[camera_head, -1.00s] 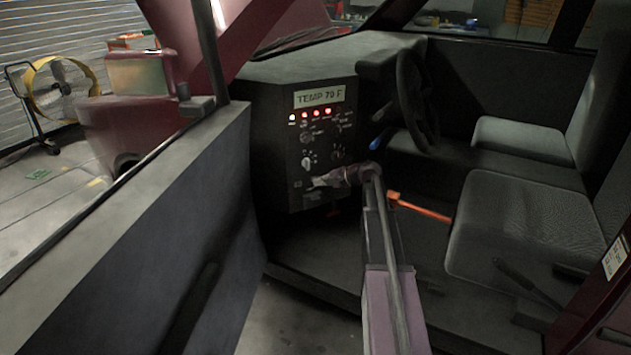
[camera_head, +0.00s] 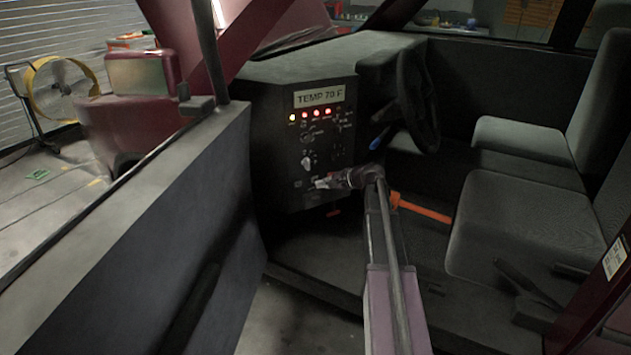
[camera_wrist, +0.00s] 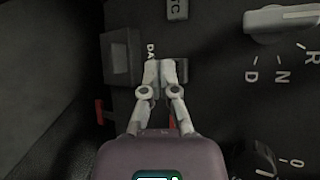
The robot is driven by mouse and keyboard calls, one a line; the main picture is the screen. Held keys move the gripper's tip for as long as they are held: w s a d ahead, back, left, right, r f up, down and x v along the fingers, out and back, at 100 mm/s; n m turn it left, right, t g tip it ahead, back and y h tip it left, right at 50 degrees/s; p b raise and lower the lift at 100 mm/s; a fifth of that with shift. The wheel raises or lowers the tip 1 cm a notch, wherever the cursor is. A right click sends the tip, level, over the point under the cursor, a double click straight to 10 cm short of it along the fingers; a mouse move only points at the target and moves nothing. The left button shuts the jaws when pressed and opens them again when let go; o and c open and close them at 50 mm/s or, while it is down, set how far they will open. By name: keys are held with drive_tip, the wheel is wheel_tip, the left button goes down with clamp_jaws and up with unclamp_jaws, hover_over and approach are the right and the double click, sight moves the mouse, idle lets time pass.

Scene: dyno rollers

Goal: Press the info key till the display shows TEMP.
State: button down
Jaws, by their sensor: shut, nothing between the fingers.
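The display (camera_head: 319,96) at the top of the dark control panel (camera_head: 285,150) reads "TEMP 70 F" in the head view. My gripper (camera_head: 320,184) is at the panel's lower part, with its fingers pointing at the panel face. In the wrist view my gripper (camera_wrist: 165,66) is shut and empty. Its fingertips cover part of a small dark key (camera_wrist: 182,73) beside a partly hidden label starting "DA". I cannot read an info label on any key, and I cannot tell whether the fingertips touch the panel.
A row of lit lamps (camera_head: 317,114) sits below the display. A gear selector knob (camera_wrist: 283,20) is at the upper right of the wrist view. The steering wheel (camera_head: 417,100) and seats (camera_head: 520,225) are to the right. The open door (camera_head: 170,220) stands at the left.

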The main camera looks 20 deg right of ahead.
drive_tip(key=shift+s, duration=0.15)
drive_tip(key=shift+s+d, duration=0.15)
drive_tip(key=shift+s, duration=2.25)
drive_tip(key=s+a+f+n+g+h, duration=0.2)
drive_tip(key=s+a+f+n+g, duration=0.15)
drive_tip(key=s+a, duration=0.4)
drive_tip(key=s+a+f+n+g+h, duration=0.1)
drive_tip(key=s+a+f+n+g, duration=0.25)
drive_tip(key=a, duration=0.65)
drive_tip(key=s+a+f+n+g+h, duration=0.1)
drive_tip(key=s+a+f+n+h, duration=0.15)
drive_tip(key=s, duration=0.45)
drive_tip(key=s+a+f+n+g+h, duration=0.1)
drive_tip(key=s+a+n+g+h, duration=0.1)
drive_tip(key=s+a+n+h, duration=0.3)
wheel_tip(320, 180, up, 31)
drive_tip(key=d+m+y+p, duration=0.1)
drive_tip(key=p, duration=3)
drive_tip(key=shift+s+r+y+p, duration=0.15)
drive_tip(key=shift+s+y+p, duration=0.2)
